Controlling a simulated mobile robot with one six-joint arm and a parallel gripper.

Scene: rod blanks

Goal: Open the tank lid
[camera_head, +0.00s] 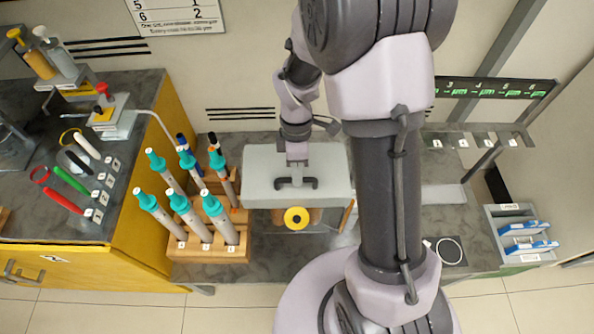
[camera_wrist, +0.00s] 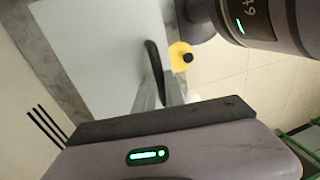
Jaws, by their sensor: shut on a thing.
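The tank lid (camera_head: 262,165) is a pale grey slab in the middle of the head view, with a dark bar handle (camera_head: 312,184) on it. A yellow round knob (camera_head: 297,218) with a dark centre shows just below its front edge. My gripper (camera_head: 297,175) reaches down onto the handle from above and is shut on it. In the wrist view the fingers (camera_wrist: 160,98) meet the black handle (camera_wrist: 152,62) over the pale lid surface (camera_wrist: 100,45). The lid looks level. Its seat on the tank is mostly hidden, so I cannot tell any gap.
A wooden rack (camera_head: 210,250) of teal-topped pipettes stands left of the lid. A yellow bench (camera_head: 135,230) carries coloured tools further left. A grey tray (camera_head: 512,232) with blue items is at the right. My own arm blocks the view right of the lid.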

